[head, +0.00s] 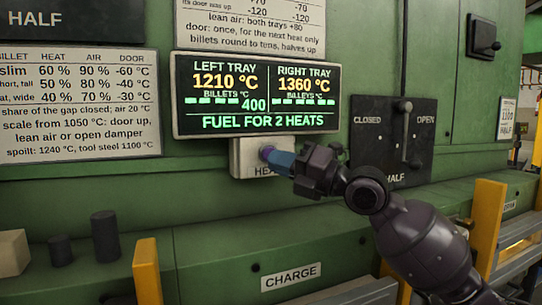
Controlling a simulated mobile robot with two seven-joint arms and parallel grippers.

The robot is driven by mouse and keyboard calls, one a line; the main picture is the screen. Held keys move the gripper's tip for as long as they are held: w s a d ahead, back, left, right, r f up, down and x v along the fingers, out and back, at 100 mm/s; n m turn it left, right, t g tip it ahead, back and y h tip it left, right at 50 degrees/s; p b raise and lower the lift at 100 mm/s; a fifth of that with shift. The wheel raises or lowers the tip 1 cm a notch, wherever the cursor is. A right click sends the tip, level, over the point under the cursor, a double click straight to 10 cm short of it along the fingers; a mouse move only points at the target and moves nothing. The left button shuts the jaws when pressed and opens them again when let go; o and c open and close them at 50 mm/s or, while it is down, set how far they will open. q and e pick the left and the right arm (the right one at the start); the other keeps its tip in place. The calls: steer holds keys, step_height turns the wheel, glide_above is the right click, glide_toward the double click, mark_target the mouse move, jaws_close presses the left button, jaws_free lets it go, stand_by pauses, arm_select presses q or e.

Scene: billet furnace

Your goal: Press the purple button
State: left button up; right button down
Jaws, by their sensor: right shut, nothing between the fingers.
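The purple button (266,153) sits on a small light metal box (243,170) labelled "HEAT", its label partly covered, below the display. Only the left part of the button shows. My right gripper (284,161) is shut and empty, with its bluish fingertips at the button. They look to be touching or very close to it; I cannot tell whether the button is pushed in. My left gripper is not in view.
The display (256,95) reads left tray 1210 °C and right tray 1360 °C. A damper lever (404,130) stands on a black plate to the right. Dark billets (105,237) and a beige block (13,253) stand at lower left. Yellow posts (487,225) rise in front.

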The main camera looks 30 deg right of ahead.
steer(key=shift+s+a+p, duration=0.15)
steer(key=shift+s+p, duration=0.15)
steer(key=shift+s, duration=2.2)
